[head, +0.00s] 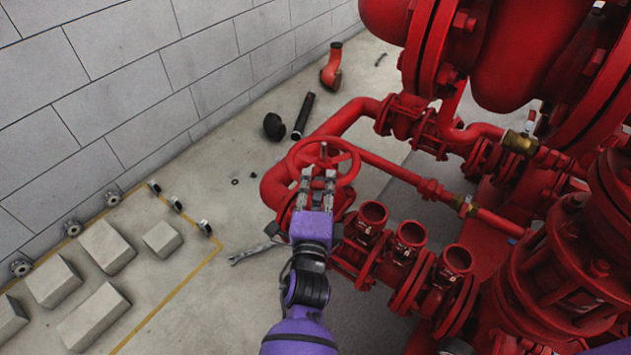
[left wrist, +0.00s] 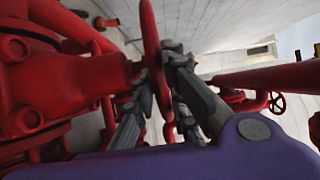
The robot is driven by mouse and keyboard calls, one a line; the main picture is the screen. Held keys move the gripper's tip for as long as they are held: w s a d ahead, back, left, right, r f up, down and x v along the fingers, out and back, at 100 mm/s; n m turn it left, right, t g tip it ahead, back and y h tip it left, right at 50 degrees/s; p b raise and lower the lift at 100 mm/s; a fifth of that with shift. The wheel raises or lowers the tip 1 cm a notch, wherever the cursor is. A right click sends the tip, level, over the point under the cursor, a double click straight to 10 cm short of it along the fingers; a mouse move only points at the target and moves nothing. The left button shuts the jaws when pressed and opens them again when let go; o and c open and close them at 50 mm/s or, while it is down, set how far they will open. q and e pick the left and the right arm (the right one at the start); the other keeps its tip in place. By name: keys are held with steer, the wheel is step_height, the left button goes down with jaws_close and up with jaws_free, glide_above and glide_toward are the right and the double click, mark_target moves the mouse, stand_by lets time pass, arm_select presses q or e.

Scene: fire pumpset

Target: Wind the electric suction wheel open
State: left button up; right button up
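The red suction handwheel (head: 348,172) stands on a red valve in the middle of the head view, its threaded stem rising at the hub. My left gripper (head: 318,178) reaches its near rim from below in the picture. In the left wrist view the wheel (left wrist: 150,30) is seen edge-on, its rim between the fingers of my left gripper (left wrist: 162,75). The fingers lie close on both faces of the rim and look shut on it. They hide part of the near rim. My right gripper is not in view.
Red pumps and pipes (head: 400,175) crowd the right side. Several open red pipe stubs (head: 409,236) stand close right of my left arm. Grey blocks (head: 107,246) and a wrench (head: 252,253) lie on the floor at left, beside a block wall (head: 130,90).

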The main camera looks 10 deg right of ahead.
arm_select(q)
steer(key=o, duration=0.4)
steer(key=v, duration=1.2)
